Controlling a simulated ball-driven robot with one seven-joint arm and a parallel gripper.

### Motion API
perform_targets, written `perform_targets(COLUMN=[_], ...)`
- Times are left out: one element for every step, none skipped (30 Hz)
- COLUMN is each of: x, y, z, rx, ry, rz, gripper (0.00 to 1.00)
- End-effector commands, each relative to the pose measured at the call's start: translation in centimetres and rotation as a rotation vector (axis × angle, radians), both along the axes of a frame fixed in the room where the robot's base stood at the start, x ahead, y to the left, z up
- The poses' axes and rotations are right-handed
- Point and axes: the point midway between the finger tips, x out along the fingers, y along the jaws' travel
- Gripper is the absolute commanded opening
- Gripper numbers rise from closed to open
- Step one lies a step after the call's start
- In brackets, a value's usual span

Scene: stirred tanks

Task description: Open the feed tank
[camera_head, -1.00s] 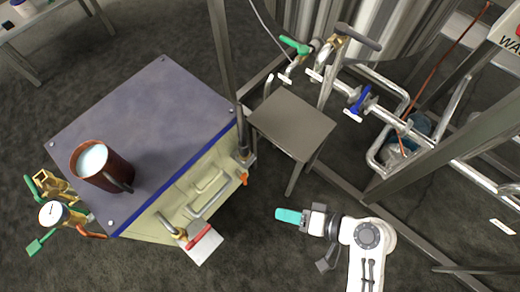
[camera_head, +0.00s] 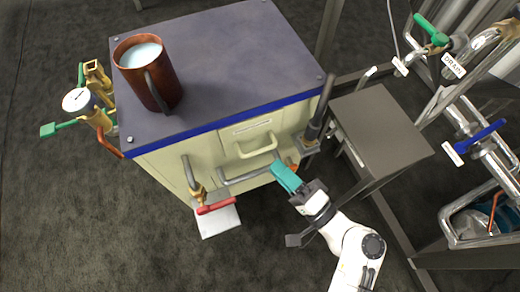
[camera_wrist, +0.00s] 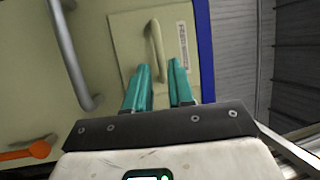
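A cream cabinet-like tank (camera_head: 160,164) with a dark top edged in blue stands at the left; no label names it as the feed tank. In the wrist view the handle (camera_wrist: 156,52) lies beyond my fingertips, roughly in line with the gap. My gripper (camera_head: 287,179) has teal fingers and is just below and right of the handle. In the wrist view my gripper (camera_wrist: 160,85) is open with nothing between the fingers.
A grey bent bar (camera_head: 245,178) runs below the panel. A red-handled valve (camera_head: 216,207) sits low on the front. A copper mug (camera_head: 147,80) of white liquid stands on top. A grey side table (camera_head: 380,130), a green drain valve and a blue valve (camera_head: 485,135) are at right.

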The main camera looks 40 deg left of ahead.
Motion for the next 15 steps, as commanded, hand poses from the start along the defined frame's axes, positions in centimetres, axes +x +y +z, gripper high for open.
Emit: perform_targets(x=[-0.1, -0.1, -0.1, -0.1, -0.1, -0.1, -0.2, -0.1, -0.1, -0.1, -0.1, -0.1, -0.1, -0.1, -0.1], y=[1.1, 1.6, 2.3, 2.9, 3.3, 4.0, 4.4, 4.8, 5.3, 5.6, 5.9, 6.2, 6.4, 6.6, 6.7], z=[0.0, 0.1, 0.3, 0.3, 0.4, 0.5, 0.6, 0.7, 0.8, 0.9, 0.9, 1.0, 1.0, 1.1, 1.1], rx=[0.002, 0.002, 0.001, 0.001, 0.0, 0.0, 0.001, 0.001, 0.0, 0.0, -0.001, -0.001, -0.001, -0.001, -0.001], ry=[-0.003, -0.003, -0.003, -0.003, -0.003, -0.003, -0.003, -0.003, -0.002, -0.002, -0.002, -0.001, -0.001, -0.001, -0.001], rz=[0.005, 0.005, 0.005, 0.004, 0.004, 0.004, 0.004, 0.004, 0.002, 0.003, 0.003, 0.002, 0.002, 0.002, 0.002], gripper=[0.23, 0.23, 0.23, 0.23, 0.23, 0.23, 0.23, 0.23, 0.23, 0.23, 0.23, 0.23, 0.23, 0.23, 0.23])
